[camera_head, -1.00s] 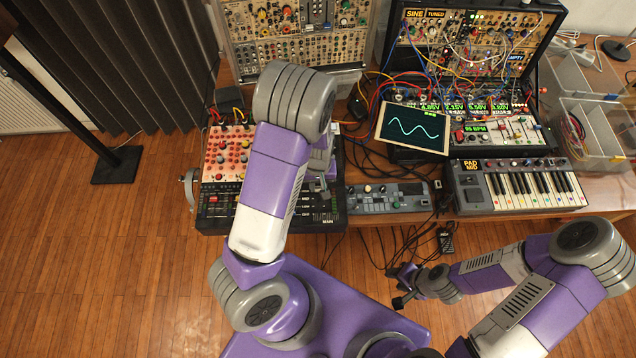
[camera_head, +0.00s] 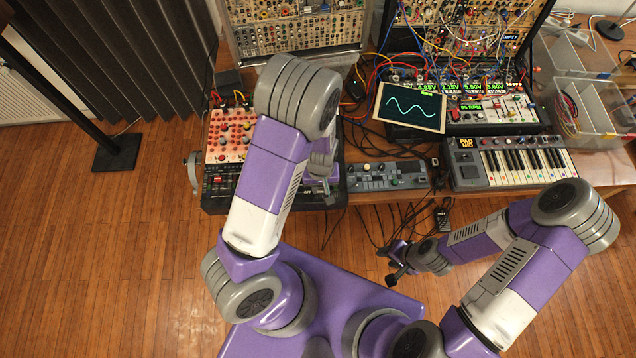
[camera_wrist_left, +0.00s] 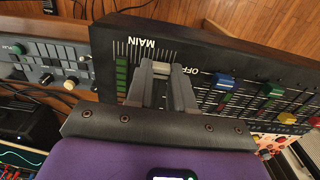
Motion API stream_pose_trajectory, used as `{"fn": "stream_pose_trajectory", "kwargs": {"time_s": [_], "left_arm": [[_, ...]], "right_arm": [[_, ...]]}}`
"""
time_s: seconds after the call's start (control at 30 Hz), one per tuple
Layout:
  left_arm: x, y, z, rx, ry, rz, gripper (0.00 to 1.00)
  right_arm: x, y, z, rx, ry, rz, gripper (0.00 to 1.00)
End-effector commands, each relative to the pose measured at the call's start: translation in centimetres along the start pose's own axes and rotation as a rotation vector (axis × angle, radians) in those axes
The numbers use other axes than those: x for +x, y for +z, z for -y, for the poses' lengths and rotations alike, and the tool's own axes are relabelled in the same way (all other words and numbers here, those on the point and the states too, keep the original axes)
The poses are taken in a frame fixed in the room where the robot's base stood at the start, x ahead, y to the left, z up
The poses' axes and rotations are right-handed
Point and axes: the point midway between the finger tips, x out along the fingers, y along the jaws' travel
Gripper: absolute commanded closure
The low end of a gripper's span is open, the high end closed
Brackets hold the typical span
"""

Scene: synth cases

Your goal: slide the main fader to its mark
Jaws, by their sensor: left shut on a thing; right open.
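The main fader's grey cap (camera_wrist_left: 161,69) shows between the fingertips of my left gripper (camera_wrist_left: 161,72) in the left wrist view. The gripper is shut on it, next to the upside-down MAIN label on the black mixer (camera_wrist_left: 215,52). Tick lines run beside the fader, but I cannot tell which is its mark; the fingers hide part of the slot. In the head view the mixer (camera_head: 215,205) is at the left of the bench, and my left arm covers much of it. My right gripper (camera_head: 392,265) is open and empty in front of the bench.
Coloured fader caps, such as a blue one (camera_wrist_left: 224,84), stand beside the gripper. A small grey controller (camera_head: 385,178) and a keyboard (camera_head: 515,160) lie right of the mixer. A tilted screen (camera_head: 410,106) and cables are behind.

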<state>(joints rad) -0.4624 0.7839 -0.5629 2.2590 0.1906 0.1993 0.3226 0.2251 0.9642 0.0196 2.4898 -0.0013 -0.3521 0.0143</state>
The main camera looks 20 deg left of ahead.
Motion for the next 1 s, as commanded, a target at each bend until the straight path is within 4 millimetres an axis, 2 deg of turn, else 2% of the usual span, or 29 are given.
{"fn": "stream_pose_trajectory", "kwargs": {"time_s": [0.03, 0.07, 0.2, 0.23, 0.57, 0.9, 1.0], "left_arm": [[0.3, 0.4, 0.1, 0.002, -0.005, 0.010, 1.00], [0.3, 0.4, 0.1, 0.002, -0.005, 0.009, 0.75], [0.3, 0.2, 0.1, 0.001, -0.004, 0.006, 0.53], [0.3, 0.2, 0.1, 0.001, -0.003, 0.006, 0.51], [-0.3, 0.0, 0.0, 0.001, -0.001, 0.001, 0.51], [-5.8, 0.0, -0.1, 0.003, 0.000, 0.000, 0.51], [-6.8, 0.1, -0.1, 0.002, -0.001, 0.002, 0.51]], "right_arm": [[0.1, 0.0, 0.0, 0.000, 0.000, 0.001, 0.57], [0.1, 0.0, 0.0, 0.000, 0.000, 0.001, 0.57], [0.1, 0.1, 0.0, 0.000, 0.000, 0.001, 0.57], [0.1, 0.1, 0.0, 0.000, 0.000, 0.001, 0.57], [-0.1, 0.1, 0.1, 0.000, 0.000, 0.002, 0.57], [-1.7, 0.1, 0.7, 0.000, 0.000, 0.001, 0.57], [-2.0, 0.1, 0.8, 0.000, 0.000, 0.001, 0.57]]}}
